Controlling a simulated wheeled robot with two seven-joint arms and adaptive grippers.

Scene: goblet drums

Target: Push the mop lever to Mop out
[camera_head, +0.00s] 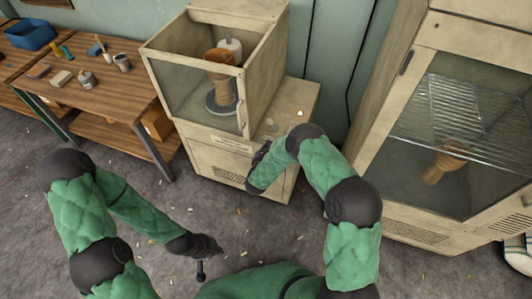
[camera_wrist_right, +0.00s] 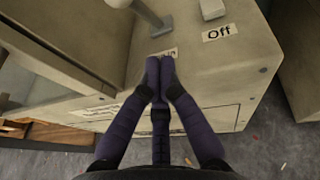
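A pale cabinet (camera_head: 235,150) carries a glass-fronted case with a goblet drum (camera_head: 219,80) on a round dark base. Its control top (camera_head: 295,95) is right of the case. In the right wrist view a pale-stalked lever (camera_wrist_right: 149,14) on a grey base and a small grey block (camera_wrist_right: 212,9) stand on this surface. An "Off" label (camera_wrist_right: 219,32) is readable; another label is mostly hidden by my fingertips. I cannot tell which part is the mop lever. My right gripper (camera_wrist_right: 160,64) is shut and empty, just in front of the lever base. My left gripper (camera_head: 207,250) hangs low over the floor, its fingers unclear.
A wooden workbench (camera_head: 95,60) with small items and a blue bin (camera_head: 29,35) is at the left. A tall cabinet (camera_head: 385,130) with a wire rack and another goblet drum (camera_head: 447,161) stands at the right. The grey floor between has only small scraps.

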